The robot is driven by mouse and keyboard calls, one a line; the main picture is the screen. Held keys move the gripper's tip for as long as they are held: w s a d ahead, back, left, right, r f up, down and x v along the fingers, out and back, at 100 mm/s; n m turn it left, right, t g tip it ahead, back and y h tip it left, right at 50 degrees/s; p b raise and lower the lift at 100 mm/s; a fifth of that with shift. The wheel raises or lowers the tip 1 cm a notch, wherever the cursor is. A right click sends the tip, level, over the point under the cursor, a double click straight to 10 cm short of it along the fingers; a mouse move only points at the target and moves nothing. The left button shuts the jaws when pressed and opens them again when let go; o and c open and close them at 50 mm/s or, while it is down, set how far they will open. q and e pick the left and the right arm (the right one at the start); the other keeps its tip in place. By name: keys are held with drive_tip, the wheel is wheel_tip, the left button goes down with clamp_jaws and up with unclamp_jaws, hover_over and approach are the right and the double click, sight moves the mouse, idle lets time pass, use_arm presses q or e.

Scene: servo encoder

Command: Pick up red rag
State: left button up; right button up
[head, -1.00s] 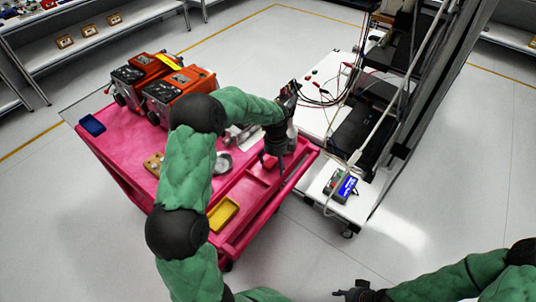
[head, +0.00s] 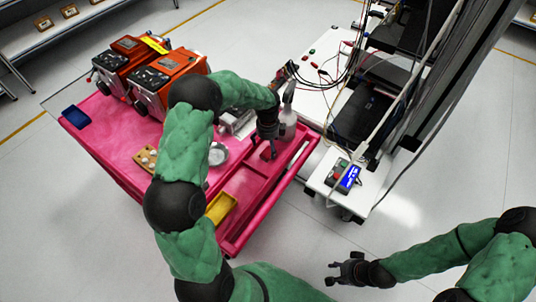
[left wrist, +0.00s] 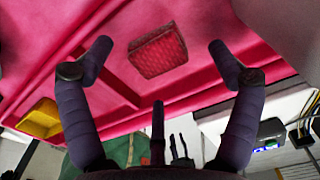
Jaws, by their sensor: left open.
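The red rag (left wrist: 158,50) is a small textured square lying on the pink cart top, seen in the left wrist view. My left gripper (left wrist: 159,48) is open, with one finger on each side of the rag in that view and nothing held. In the head view my left gripper (head: 269,150) points down over the right part of the cart (head: 112,138), and it largely hides the rag there. The gap between fingertips and rag cannot be told. My right gripper (head: 335,273) is off the cart at lower right, its fingers apart and empty.
A spray bottle (head: 288,122) stands close beside my left gripper. A yellow tray (head: 221,208), a round metal dish (head: 218,154) and orange machines (head: 178,78) are on the cart. A white equipment bench with a blue-screened device (head: 348,179) is to the right.

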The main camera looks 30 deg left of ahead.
sight(268, 151)
use_arm(q)
wheel_tip(268, 151, down, 4)
drive_tip(key=shift+s+d+f+b, duration=0.1)
drive_tip(key=shift+s+d+b, duration=0.05)
drive_tip(key=shift+b, duration=0.3)
drive_tip(key=c, duration=1.2)
wheel_tip(268, 151, up, 10)
drive_tip(key=shift+r+p, duration=0.1)
drive_tip(key=shift+p, duration=1)
